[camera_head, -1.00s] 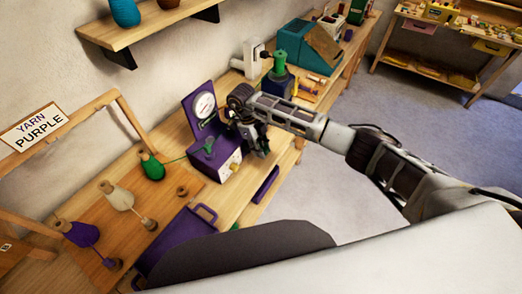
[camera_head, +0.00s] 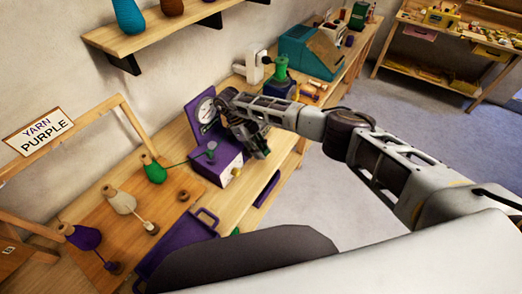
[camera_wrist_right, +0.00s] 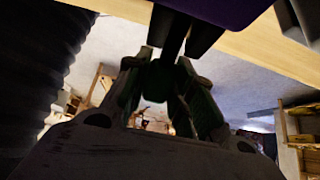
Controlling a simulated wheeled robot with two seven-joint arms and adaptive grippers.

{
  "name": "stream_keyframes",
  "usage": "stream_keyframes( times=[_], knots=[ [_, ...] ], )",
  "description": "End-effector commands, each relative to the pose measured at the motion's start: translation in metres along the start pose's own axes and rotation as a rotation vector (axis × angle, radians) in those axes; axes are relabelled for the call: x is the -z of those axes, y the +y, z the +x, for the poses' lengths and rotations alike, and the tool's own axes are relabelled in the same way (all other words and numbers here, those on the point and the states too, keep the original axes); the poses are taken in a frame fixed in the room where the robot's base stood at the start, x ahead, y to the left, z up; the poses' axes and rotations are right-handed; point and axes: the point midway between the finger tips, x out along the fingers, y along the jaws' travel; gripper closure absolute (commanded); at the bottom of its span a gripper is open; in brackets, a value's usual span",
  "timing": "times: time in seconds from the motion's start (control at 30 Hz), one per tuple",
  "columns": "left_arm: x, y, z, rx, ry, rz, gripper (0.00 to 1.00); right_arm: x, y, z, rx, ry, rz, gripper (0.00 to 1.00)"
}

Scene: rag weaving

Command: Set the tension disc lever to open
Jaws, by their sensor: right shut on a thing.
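The purple tension machine (camera_head: 212,168) stands on the wooden bench, with a round white dial (camera_head: 206,110) on its upright back plate. My right gripper (camera_head: 262,150) is at the machine's right side, pointing down. In the right wrist view a dark lever (camera_wrist_right: 174,36) runs from the purple body at the top to a dark round knob (camera_wrist_right: 158,80). The knob sits between my right gripper's green-padded fingers (camera_wrist_right: 164,92), which are shut on it. In the head view my arm and gripper hide the lever, so its setting cannot be read. My left gripper is not in view.
Green (camera_head: 155,170), cream (camera_head: 120,200) and purple (camera_head: 80,236) yarn cones stand on a board at left. A purple tray (camera_head: 180,245) lies in front of the machine. A green spool device (camera_head: 279,76) and a teal box (camera_head: 300,50) stand behind my wrist.

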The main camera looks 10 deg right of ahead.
Motion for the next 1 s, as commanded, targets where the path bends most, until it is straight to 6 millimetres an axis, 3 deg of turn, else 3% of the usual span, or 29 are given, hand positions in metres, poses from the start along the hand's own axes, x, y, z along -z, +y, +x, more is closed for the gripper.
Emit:
stream_keyframes(
  times=[0.73, 0.77, 0.9, 1.0],
  knots=[
    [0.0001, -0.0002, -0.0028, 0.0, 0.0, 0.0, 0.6, 0.0001, -0.0006, -0.0035, 0.002, 0.035, 0.001, 1.0],
    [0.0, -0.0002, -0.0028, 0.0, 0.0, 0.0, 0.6, 0.0001, -0.0006, -0.0036, 0.002, 0.035, 0.001, 0.71],
    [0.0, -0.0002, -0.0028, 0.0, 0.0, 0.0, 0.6, 0.0, -0.0004, -0.0031, 0.001, 0.035, 0.0, 0.54],
    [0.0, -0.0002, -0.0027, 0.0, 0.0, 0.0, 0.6, -0.0001, -0.0002, -0.0027, 0.001, 0.035, 0.0, 0.54]
  ],
)
